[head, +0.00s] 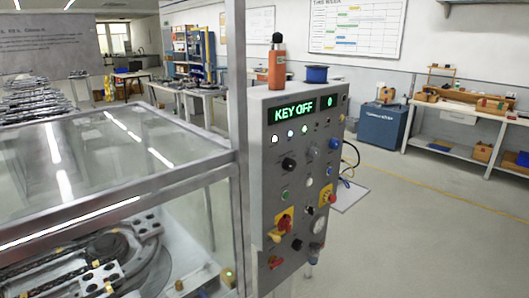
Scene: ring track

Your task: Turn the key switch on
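A grey control box (262,190) stands at the middle of the head view. Its lit display (294,112) reads KEY OFF in green. The front panel carries several controls: a black knob (289,163), a round silver control (313,151), a red and yellow rotary switch (284,224), a red button on yellow (328,195) and a small black control (297,244). I cannot tell for sure which one is the key switch; no key stands out at this size. Neither of my grippers shows, and nothing touches the panel.
A glass-walled enclosure with a metal frame (130,207) stands close on the left, with track parts inside. An orange bottle (276,68) and a blue spool (317,74) stand on the box. A blue cabinet (381,126) and workbench (470,108) are farther right. The floor at right is clear.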

